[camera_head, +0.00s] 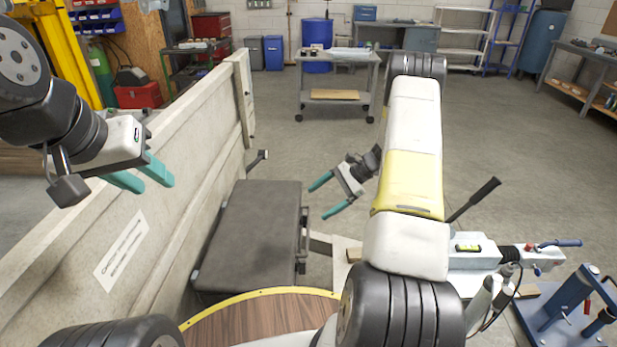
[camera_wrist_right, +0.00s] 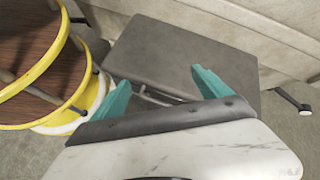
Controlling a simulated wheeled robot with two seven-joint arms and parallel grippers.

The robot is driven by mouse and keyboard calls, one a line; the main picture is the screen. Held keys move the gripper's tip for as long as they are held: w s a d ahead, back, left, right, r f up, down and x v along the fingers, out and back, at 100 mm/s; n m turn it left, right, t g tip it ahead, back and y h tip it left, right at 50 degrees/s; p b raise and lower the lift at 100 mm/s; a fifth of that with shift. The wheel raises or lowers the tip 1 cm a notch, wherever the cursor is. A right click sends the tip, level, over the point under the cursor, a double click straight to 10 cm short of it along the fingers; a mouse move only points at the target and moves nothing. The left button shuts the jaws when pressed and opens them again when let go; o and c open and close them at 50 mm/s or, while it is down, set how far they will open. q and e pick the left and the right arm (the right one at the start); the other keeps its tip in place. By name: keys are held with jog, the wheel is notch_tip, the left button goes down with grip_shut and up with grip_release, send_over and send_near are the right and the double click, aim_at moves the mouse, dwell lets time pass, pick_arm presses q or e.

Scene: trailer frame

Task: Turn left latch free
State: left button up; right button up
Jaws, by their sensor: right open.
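The pale trailer side panel (camera_head: 165,185) runs along the left in the head view. A small lever with a dark grip (camera_head: 258,160) sticks out near its lower edge; it also shows at the right of the right wrist view (camera_wrist_right: 295,102). I cannot tell whether this lever is the left latch. My right gripper (camera_head: 320,200) is open and empty, above the floor to the right of the lever and apart from it. My left gripper (camera_head: 156,187) hangs in front of the panel, with nothing seen between its teal fingers; its opening is unclear.
A dark grey box (camera_head: 255,225) with a side handle lies beside the panel, below my right gripper. The trailer coupling (camera_head: 475,250) and a blue stand (camera_head: 570,300) are at the lower right. A wheeled table (camera_head: 340,58) stands farther back, with open floor before it.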

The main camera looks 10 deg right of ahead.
jog(key=shift+n+h, duration=0.4)
jog(key=shift+n, duration=0.2)
jog(key=shift+s+a+r, duration=0.1)
jog(key=shift+a+r, duration=0.05)
jog(key=shift+r, duration=0.6)
jog(key=shift+s+a+r, duration=0.1)
jog(key=shift+a+r, duration=0.1)
jog(key=shift+r, duration=0.6)
jog(key=shift+s+a+r, duration=0.1)
jog(key=shift+a+r, duration=0.05)
jog(key=shift+r, duration=0.6)
